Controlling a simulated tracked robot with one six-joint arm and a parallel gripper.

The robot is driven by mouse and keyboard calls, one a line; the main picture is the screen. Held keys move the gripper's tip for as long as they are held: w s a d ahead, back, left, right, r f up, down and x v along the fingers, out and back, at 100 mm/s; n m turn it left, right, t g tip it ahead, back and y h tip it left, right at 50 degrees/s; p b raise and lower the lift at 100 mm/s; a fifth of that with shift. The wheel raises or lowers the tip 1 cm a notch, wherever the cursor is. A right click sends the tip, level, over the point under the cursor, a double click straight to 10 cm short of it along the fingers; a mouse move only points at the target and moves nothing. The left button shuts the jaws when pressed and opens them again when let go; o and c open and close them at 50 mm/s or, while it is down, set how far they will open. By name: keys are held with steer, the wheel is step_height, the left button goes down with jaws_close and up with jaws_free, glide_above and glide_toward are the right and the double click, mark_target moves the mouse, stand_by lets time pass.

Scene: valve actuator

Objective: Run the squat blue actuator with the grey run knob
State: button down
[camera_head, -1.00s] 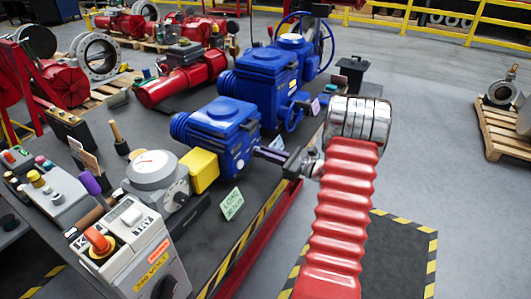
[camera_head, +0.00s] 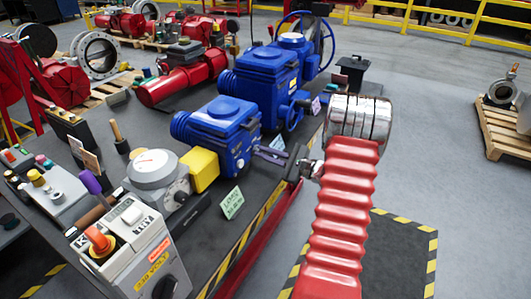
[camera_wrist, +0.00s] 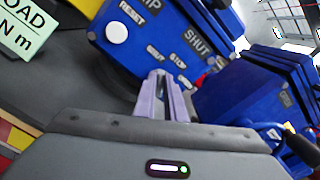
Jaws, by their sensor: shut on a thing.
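The squat blue actuator (camera_head: 222,135) stands on the dark bench in the head view. Its panel fills the top of the wrist view (camera_wrist: 135,50), tilted, with lettering reading RESET, STOP and SHUT and a round white button (camera_wrist: 117,33) by RESET. My gripper (camera_head: 262,154) reaches the panel from the right. In the wrist view its pale purple fingers (camera_wrist: 160,88) are close together at the panel's lower edge, just below the STOP lettering. They are shut on the grey run knob, which is mostly hidden between the fingertips. The knob's pointing direction cannot be made out.
A taller blue actuator (camera_head: 268,80) with a handwheel stands just behind. A yellow block (camera_head: 200,170) and a grey dial unit (camera_head: 155,170) sit in front. A green torque card (camera_head: 231,203) stands near the bench edge. A grey control box (camera_head: 135,250) is at front left.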

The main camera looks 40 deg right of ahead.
steer(key=shift+f+n, duration=0.1)
steer(key=shift+n, duration=1)
steer(key=c, duration=1.8)
jaws_free()
steer(key=shift+s, duration=0.15)
steer(key=v, duration=1.3)
steer(key=shift+s, duration=0.35)
